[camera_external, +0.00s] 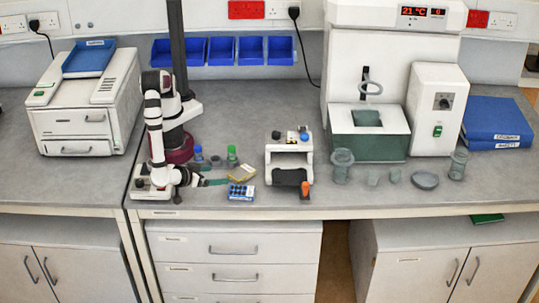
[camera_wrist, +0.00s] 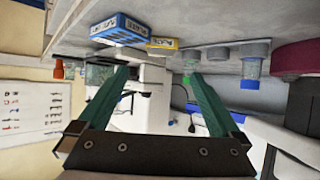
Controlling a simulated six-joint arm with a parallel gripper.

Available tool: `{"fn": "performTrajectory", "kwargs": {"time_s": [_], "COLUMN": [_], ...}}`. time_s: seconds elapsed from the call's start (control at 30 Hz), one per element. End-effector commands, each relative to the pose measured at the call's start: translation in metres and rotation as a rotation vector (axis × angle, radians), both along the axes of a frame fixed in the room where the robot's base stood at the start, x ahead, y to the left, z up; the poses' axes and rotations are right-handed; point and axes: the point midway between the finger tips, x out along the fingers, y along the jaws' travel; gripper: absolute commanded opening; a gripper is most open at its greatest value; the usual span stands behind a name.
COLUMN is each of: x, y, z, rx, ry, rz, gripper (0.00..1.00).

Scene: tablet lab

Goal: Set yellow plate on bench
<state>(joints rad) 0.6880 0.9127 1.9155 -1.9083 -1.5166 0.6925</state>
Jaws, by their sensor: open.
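The yellow plate (camera_external: 241,174) is a small flat block, set at an angle, and appears to rest on the grey bench (camera_external: 230,208) just behind the blue plate (camera_external: 241,192). In the wrist view, which looks upside down, the yellow plate (camera_wrist: 162,43) shows its labelled edge beside the blue plate (camera_wrist: 122,28). My gripper (camera_external: 216,182) is low over the bench, to the left of both plates, with its teal fingers pointing right. In the wrist view my gripper (camera_wrist: 158,85) has its fingers wide apart with nothing between them. The yellow plate is beyond the fingertips, not touching them.
Blue-capped (camera_external: 198,154) and green-capped (camera_external: 232,155) bottles stand behind the plates. A white device (camera_external: 289,150) stands to the right, with an orange-topped item (camera_external: 305,190) at its front. Glassware, including a beaker (camera_external: 342,166), stands farther right. The bench's front edge is close.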

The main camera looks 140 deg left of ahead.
Motion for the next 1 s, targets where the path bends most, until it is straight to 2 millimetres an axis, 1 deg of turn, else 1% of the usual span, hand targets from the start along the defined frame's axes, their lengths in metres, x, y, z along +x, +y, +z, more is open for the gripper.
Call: {"fn": "performTrajectory", "kwargs": {"time_s": [0.07, 0.13, 0.17, 0.2, 0.23, 0.27, 0.3, 0.33, 0.37, 0.4, 0.43, 0.47, 0.5, 0.53, 0.57, 0.6, 0.63, 0.7, 0.8, 0.87, 1.0], "x": [0.023, 0.076, 0.104, 0.136, 0.154, 0.162, 0.16, 0.149, 0.131, 0.098, 0.069, 0.038, -0.004, -0.033, -0.059, -0.089, -0.106, -0.137, -0.157, -0.16, -0.16], "y": [-0.004, -0.012, -0.02, -0.035, -0.049, -0.064, -0.081, -0.091, -0.098, -0.099, -0.094, -0.083, -0.062, -0.043, -0.023, 0.002, 0.019, 0.049, 0.071, 0.074, 0.074], "z": [0.006, 0.022, 0.035, 0.058, 0.078, 0.099, 0.125, 0.142, 0.155, 0.167, 0.171, 0.171, 0.169, 0.166, 0.163, 0.161, 0.16, 0.161, 0.164, 0.165, 0.165], "rx": [-0.061, -0.2, -0.277, -0.38, -0.453, -0.517, -0.584, -0.624, -0.652, -0.673, -0.679, -0.675, -0.662, -0.647, -0.633, -0.616, -0.606, -0.585, -0.572, -0.571, -0.571], "ry": [-0.034, -0.111, -0.151, -0.196, -0.22, -0.225, -0.204, -0.165, -0.106, 0.008, 0.117, 0.241, 0.421, 0.559, 0.686, 0.835, 0.929, 1.093, 1.207, 1.227, 1.228], "rz": [-0.075, -0.274, -0.397, -0.589, -0.742, -0.896, -1.096, -1.239, -1.375, -1.538, -1.639, -1.72, -1.793, -1.82, -1.828, -1.818, -1.802, -1.757, -1.713, -1.707, -1.709], "gripper": [1.0, 1.0, 1.0, 1.0, 1.0, 1.0, 1.0, 1.0, 1.0, 1.0, 1.0, 1.0, 1.0, 1.0, 1.0, 1.0, 1.0, 1.0, 1.0, 1.0, 1.0]}}
